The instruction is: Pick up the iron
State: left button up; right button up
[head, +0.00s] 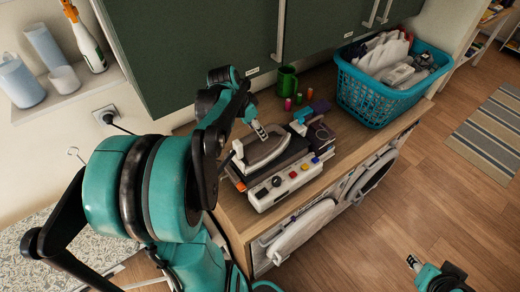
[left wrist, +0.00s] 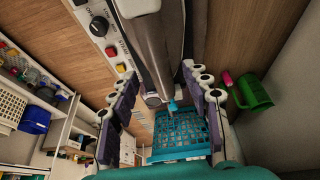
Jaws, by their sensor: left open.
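The iron (head: 265,152), pale with a metallic grey plate, lies on a dark pad on top of a white control box on the wooden counter. My left gripper (head: 261,130) reaches down over the iron from the left; the arm hides part of the area behind it. In the left wrist view the spread fingers of my left gripper (left wrist: 160,88) stand on either side of a grey metallic part of the iron (left wrist: 152,40), with gaps visible. My right gripper (head: 414,263) shows at the lower right over the floor, away from the iron; its jaws are unclear.
The control box (head: 290,183) has knobs and colored buttons. A green mug (head: 287,82) and small colored spools (head: 298,99) stand behind the iron. A teal basket (head: 380,101) of items is to the right. Green cabinets (head: 220,40) rise behind the counter.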

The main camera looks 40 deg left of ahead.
aim_at(253, 154)
pick_arm(q)
jog(key=x, duration=0.4)
jog(key=shift+b, duration=0.3)
jog(key=shift+r, duration=0.1)
grip_shut()
